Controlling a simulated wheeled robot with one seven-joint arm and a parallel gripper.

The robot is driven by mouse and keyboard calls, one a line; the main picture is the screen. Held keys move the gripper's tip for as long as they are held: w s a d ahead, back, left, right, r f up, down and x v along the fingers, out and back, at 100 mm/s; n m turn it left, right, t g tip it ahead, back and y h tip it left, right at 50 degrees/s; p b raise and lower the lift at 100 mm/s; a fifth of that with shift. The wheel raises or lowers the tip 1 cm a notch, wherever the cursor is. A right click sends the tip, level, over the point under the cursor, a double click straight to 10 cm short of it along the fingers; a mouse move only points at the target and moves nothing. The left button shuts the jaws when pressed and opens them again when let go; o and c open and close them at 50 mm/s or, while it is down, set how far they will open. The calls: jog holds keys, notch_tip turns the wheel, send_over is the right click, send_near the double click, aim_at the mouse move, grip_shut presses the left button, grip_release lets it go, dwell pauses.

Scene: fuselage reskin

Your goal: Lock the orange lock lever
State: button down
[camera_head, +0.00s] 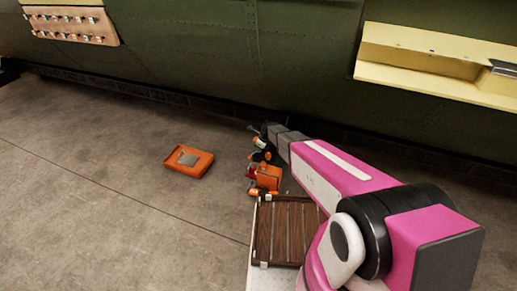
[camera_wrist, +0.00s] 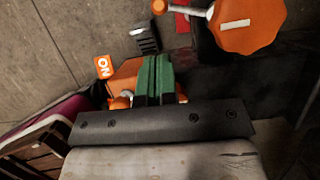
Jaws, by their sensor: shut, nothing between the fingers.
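My gripper (camera_wrist: 156,62) shows in the wrist view with its green fingers together and nothing between them. Just behind the fingers is an orange part (camera_wrist: 124,76) with an "ON" label (camera_wrist: 103,67). The fingers overlap it in the picture; I cannot tell whether they touch. At the upper right is an orange octagonal piece (camera_wrist: 248,30) with a rod ending in an orange ball (camera_wrist: 158,7). I cannot tell for sure which orange part is the lock lever. In the head view my gripper's end is above the small orange unit (camera_head: 266,178), partly hiding it.
A wooden slatted surface (camera_head: 287,230) lies in front of the orange unit. An orange case (camera_head: 188,161) lies on the floor to the left. The green fuselage wall (camera_head: 190,45) stands behind, with a yellow shelf (camera_head: 425,50) at right.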

jog(key=x, duration=0.7)
jog(key=shift+w+a+f, duration=0.1)
jog(key=shift+f, duration=0.25)
